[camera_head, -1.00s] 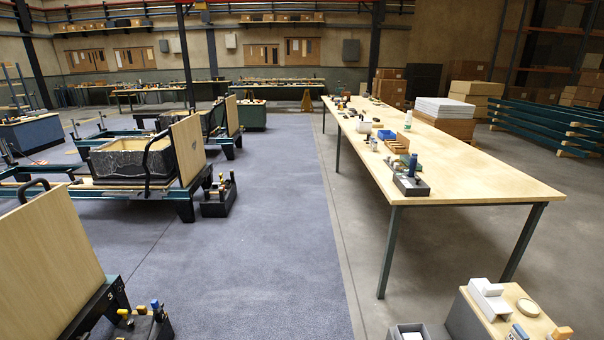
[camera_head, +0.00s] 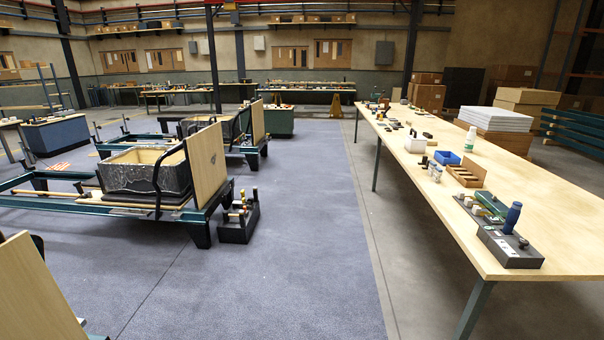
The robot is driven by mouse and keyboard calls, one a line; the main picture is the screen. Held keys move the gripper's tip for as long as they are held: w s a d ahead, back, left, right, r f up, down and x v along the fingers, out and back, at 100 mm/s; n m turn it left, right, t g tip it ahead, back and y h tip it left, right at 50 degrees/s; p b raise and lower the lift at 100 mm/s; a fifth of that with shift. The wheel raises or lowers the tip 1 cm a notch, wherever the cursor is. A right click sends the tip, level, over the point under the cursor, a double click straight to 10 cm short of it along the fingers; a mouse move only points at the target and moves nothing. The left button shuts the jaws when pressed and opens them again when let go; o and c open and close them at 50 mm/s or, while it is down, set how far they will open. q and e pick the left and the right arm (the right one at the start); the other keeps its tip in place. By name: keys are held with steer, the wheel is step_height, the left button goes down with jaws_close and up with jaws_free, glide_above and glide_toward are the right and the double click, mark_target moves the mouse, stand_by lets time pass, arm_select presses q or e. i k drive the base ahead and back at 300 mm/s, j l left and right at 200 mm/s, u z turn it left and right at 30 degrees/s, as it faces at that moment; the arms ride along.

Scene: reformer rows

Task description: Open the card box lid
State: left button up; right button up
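I cannot tell for certain which thing is the card box. A small open wooden box (camera_head: 464,178) with dividers and an upright panel stands on the long wooden table (camera_head: 560,235) at the right. A blue tray (camera_head: 447,158) and a white bin (camera_head: 415,145) stand just beyond it. Neither of my grippers shows in the head view.
A dark tool block (camera_head: 510,250) with a blue-handled tool stands near the table's front edge. Reformer frames stand at the left, one with an open wooden-lined box (camera_head: 140,178). A dark caddy (camera_head: 236,228) sits on the floor. The blue-grey floor (camera_head: 300,240) between is clear.

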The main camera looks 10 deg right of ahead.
mark_target(415, 137)
steer(key=i+j+z, duration=0.2)
steer(key=i+z, duration=0.3)
steer(key=i+j+z, duration=0.75)
steer(key=j+z, duration=0.2)
steer(key=i+j+z, duration=0.15)
steer(key=j, duration=0.15)
steer(key=i+j+z, duration=0.2)
steer(key=j, duration=0.15)
steer(key=j+z, duration=0.15)
steer(key=j, duration=0.2)
